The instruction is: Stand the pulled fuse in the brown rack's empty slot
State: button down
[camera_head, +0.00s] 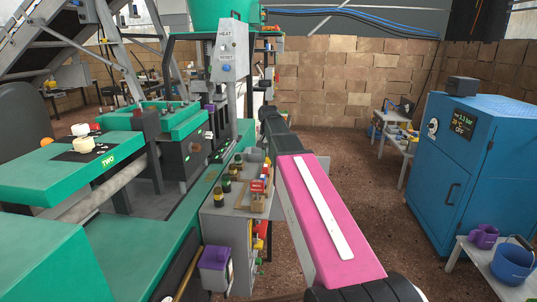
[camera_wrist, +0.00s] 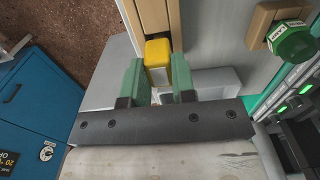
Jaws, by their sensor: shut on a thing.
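In the wrist view my gripper (camera_wrist: 158,70) has two green fingers, one on each side of a yellow block-shaped fuse (camera_wrist: 158,52). It is shut on the fuse. A brown rack (camera_wrist: 135,18) runs away from the fuse at the top of that view. I cannot tell whether the fuse touches the rack, and the empty slot cannot be made out. In the head view the brown rack (camera_head: 257,204) is small, on the grey cabinet top beside red blocks (camera_head: 258,186). My fingers cannot be made out there.
Several dark capped cylinders (camera_head: 219,197) stand left of the rack; a green labelled knob (camera_wrist: 291,42) shows in the wrist view. Green machinery (camera_head: 150,240) borders the cabinet on the left. A blue cabinet (camera_head: 475,170) stands right, beyond open floor (camera_head: 360,195).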

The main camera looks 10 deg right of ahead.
jog(key=shift+f, duration=0.25)
jog(key=c, duration=0.9)
grip_release()
jog(key=shift+o, duration=0.2)
jog(key=shift+r, duration=3.5)
